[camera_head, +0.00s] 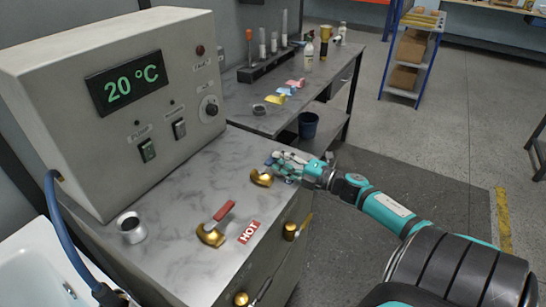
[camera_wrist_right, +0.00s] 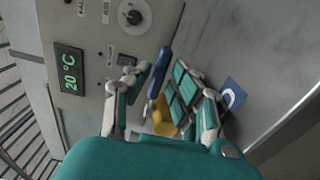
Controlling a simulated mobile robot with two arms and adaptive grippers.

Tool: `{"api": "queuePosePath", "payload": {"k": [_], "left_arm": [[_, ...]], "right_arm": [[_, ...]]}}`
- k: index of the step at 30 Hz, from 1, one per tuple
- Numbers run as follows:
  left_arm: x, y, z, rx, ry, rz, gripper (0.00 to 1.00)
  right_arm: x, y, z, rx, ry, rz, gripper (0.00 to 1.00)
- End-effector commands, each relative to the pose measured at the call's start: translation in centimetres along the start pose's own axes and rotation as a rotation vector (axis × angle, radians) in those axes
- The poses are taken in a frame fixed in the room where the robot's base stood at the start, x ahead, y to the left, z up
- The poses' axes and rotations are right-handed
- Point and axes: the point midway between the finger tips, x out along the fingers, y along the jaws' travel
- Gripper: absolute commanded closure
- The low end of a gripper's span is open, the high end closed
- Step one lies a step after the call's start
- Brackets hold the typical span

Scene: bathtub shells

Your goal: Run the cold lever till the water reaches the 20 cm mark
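The cold lever shows in the wrist view as a blue handle (camera_wrist_right: 159,73) on a brass base (camera_wrist_right: 163,123). In the head view its brass base (camera_head: 261,179) is at the counter's far edge, with the handle mostly hidden by my right gripper (camera_head: 283,162). That gripper (camera_wrist_right: 150,95) is open, its fingers on either side of the blue handle; I cannot tell whether they touch it. The hot lever (camera_head: 212,232) has a red handle. The white tub (camera_head: 28,262) shows only in part at the lower left; its water level cannot be read. My left gripper is not in view.
A control box (camera_head: 175,75) reading 20 °C stands on the marble counter (camera_head: 180,260). A red HOT label (camera_head: 249,231) lies beside the hot lever. A blue hose (camera_head: 66,235) runs down beside the tub. A workbench (camera_head: 335,85) with bottles stands behind.

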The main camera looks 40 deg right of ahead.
Motion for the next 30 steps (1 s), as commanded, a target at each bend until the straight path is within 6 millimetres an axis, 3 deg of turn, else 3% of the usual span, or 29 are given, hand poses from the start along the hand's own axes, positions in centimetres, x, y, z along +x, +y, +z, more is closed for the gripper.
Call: {"api": "queuePosePath", "payload": {"k": [6,17,23,30], "left_arm": [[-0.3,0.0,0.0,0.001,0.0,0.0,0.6],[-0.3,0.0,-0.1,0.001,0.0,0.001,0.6],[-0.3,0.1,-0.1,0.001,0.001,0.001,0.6],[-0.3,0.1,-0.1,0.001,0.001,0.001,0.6]], "right_arm": [[2.4,0.1,0.0,0.001,-0.001,0.002,0.77],[2.8,0.0,0.0,0.001,-0.001,0.0,0.77],[2.8,0.0,0.0,0.001,-0.001,0.0,1.0],[2.8,-0.1,0.0,0.002,-0.001,0.0,1.0]]}}
